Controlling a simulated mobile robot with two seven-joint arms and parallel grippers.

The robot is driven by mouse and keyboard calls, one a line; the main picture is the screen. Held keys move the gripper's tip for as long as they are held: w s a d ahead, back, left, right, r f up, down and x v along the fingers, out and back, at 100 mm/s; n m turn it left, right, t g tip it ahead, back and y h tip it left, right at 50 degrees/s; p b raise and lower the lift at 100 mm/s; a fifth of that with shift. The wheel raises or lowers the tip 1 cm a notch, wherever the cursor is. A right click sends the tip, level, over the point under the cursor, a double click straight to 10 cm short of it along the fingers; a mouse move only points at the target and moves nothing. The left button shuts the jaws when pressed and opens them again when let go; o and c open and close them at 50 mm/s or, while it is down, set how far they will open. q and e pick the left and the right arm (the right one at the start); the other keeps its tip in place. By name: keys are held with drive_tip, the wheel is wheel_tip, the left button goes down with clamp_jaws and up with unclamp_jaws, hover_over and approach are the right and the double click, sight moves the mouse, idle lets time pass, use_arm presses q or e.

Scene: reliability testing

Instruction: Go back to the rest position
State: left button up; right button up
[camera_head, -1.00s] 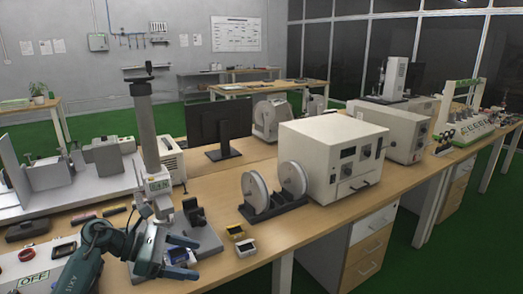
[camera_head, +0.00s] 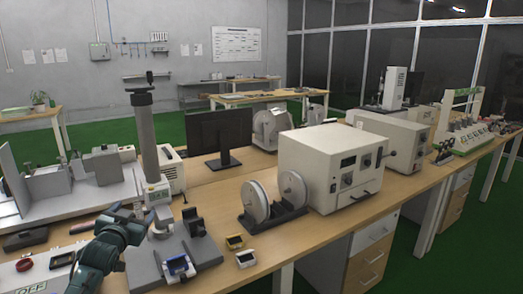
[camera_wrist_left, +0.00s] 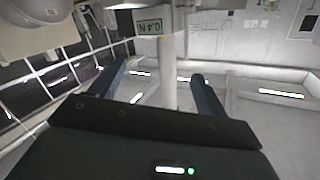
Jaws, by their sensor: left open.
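My left gripper (camera_head: 138,210) is dark teal and comes in from the lower left. It points away from the head camera, beside the column of a grey test stand (camera_head: 146,140), and hides part of its base. In the left wrist view the two fingers (camera_wrist_left: 157,82) are spread apart with nothing held. A blue-framed device (camera_head: 178,267) sits on the front of the stand's base, apart from the gripper. My right gripper is not in view.
A double-reel fixture (camera_head: 257,206) and a beige instrument (camera_head: 329,165) stand to the right. A monitor (camera_head: 215,135) stands behind. A panel marked OFF (camera_head: 28,286) is at lower left.

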use_arm(q)
drive_tip(key=s+d+f+m+g+h, duration=0.1)
drive_tip(key=s+d+f, duration=0.2)
drive_tip(key=s+f, duration=0.15)
drive_tip(key=s+d+f+g+h, duration=0.1)
drive_tip(key=s+d+f, duration=0.2)
drive_tip(key=f, duration=0.3)
drive_tip(key=s+d+f+g+h, duration=0.1)
drive_tip(key=s+d+f, duration=0.3)
drive_tip(key=s, duration=0.6)
drive_tip(key=s+d+f+g+h, duration=0.1)
drive_tip(key=s+d+f, duration=0.4)
drive_tip(key=s, duration=0.5)
drive_tip(key=s+d+f+g, duration=0.2)
drive_tip(key=s+d+f, duration=0.2)
drive_tip(key=s, duration=0.7)
drive_tip(key=shift+d+f+n+h, duration=0.3)
drive_tip(key=shift+d+h, duration=0.1)
drive_tip(key=shift+d, duration=0.2)
